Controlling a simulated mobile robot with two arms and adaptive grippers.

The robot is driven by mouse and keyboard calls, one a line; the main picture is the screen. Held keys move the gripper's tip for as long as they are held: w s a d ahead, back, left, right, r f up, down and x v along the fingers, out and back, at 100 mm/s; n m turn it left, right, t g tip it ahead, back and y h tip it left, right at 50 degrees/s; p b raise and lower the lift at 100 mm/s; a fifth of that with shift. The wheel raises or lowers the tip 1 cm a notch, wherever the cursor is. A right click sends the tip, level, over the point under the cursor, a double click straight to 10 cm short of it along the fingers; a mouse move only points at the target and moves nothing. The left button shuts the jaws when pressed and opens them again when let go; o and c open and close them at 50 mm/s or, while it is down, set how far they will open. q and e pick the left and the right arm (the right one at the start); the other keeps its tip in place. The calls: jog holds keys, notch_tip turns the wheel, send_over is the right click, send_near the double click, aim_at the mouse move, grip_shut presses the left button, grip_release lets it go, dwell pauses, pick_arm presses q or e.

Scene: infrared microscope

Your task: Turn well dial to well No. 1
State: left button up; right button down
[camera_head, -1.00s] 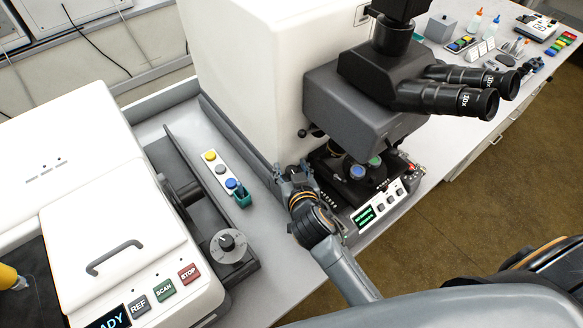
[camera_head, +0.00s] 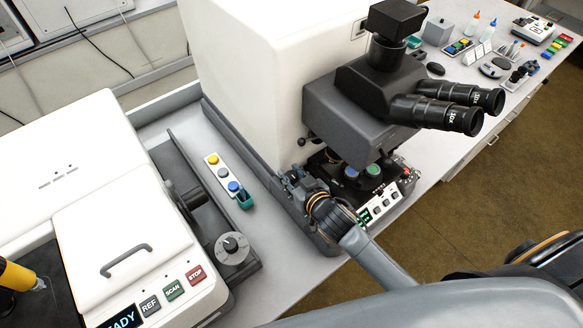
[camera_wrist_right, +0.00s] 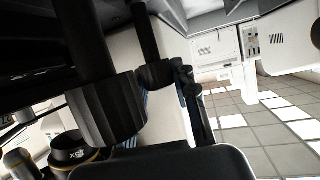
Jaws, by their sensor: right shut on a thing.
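My right gripper (camera_head: 290,182) is at the left side of the microscope stage (camera_head: 340,160), below the white-and-black microscope body. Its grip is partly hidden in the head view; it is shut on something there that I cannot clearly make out. In the right wrist view, narrow dark finger parts (camera_wrist_right: 193,95) show beside black ribbed knobs (camera_wrist_right: 105,110) on shafts. Blue (camera_head: 351,172) and green (camera_head: 373,169) round discs show on the stage. No well number or dial mark is legible. My left gripper is not in view.
A strip of coloured buttons (camera_head: 222,170) lies on the bench. The binocular eyepieces (camera_head: 452,110) overhang the right; the floor there is clear.

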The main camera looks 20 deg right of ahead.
jog(key=n+y, duration=0.1)
jog(key=n+g+y+p, duration=0.1)
jog(key=shift+w+d+r+y, duration=0.1)
jog(key=shift+d+r+y, duration=0.05)
jog(key=shift+y, duration=0.15)
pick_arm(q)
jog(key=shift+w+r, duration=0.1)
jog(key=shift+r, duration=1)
pick_arm(e)
jog(key=shift+n+g+y, duration=0.4)
jog(key=shift+n+y, duration=0.6)
jog(key=shift+n, duration=0.1)
jog(key=c, duration=1)
grip_release()
jog(key=v, duration=1.1)
jog(key=shift+s+d, duration=0.1)
jog(key=shift+s, duration=0.3)
